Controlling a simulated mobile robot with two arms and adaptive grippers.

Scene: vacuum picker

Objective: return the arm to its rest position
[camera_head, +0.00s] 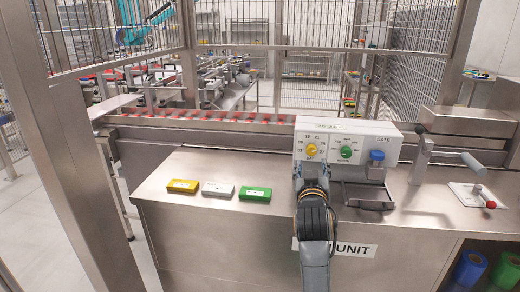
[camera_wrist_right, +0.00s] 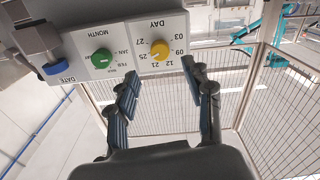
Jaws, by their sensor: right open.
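My right arm (camera_head: 315,245) reaches up from the bottom of the head view to the front of the white date unit (camera_head: 372,140). My right gripper (camera_head: 312,172) is just below the yellow day dial (camera_head: 312,149). In the right wrist view the gripper (camera_wrist_right: 160,80) is open and its two fingers are spread with nothing between the tips. The yellow dial (camera_wrist_right: 159,50) shows beyond the fingertips, apart from them. The green month dial (camera_wrist_right: 102,60) and the blue knob (camera_wrist_right: 53,68) sit beside it. My left gripper is in neither view.
Yellow (camera_head: 182,186), grey (camera_head: 217,189) and green (camera_head: 255,194) blocks lie on the steel counter (camera_head: 175,215) left of my arm. A dark tray (camera_head: 368,196) and a crank handle (camera_head: 420,160) stand to the right. A steel post (camera_head: 75,150) rises at left. A conveyor runs behind.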

